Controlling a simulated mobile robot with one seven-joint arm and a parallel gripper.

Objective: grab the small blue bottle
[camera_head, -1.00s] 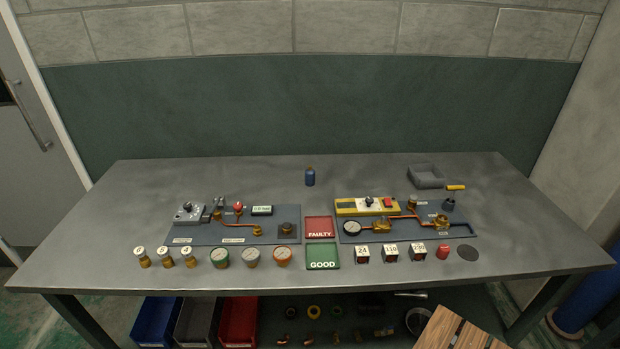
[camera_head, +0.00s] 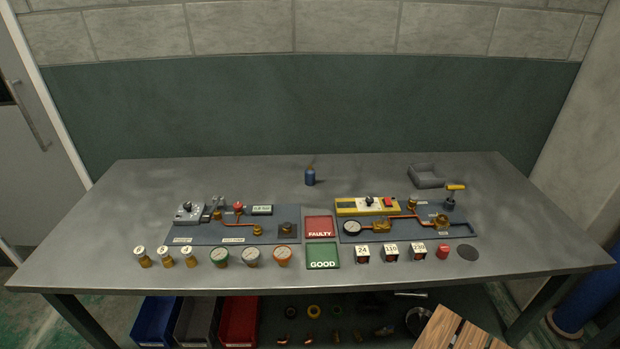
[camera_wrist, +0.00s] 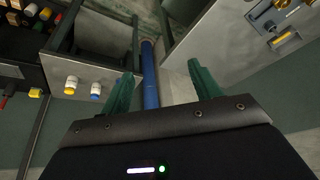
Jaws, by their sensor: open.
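The small blue bottle (camera_head: 310,177) stands upright near the back middle of the grey workbench (camera_head: 250,178) in the head view. Clear bench surface surrounds it. My gripper (camera_wrist: 163,57) shows only in the wrist view, where its two green fingers are apart with nothing held between them. The gripper is out of the head view, well away from the bottle. I cannot make out the small bottle in the wrist view.
Two panels with fittings, a red FAULTY tray (camera_head: 318,218), a green GOOD tray (camera_head: 335,264), gauges and small parts fill the bench front. A grey open box (camera_head: 427,182) is at back right. A tall blue cylinder (camera_wrist: 150,78) shows beyond my fingers.

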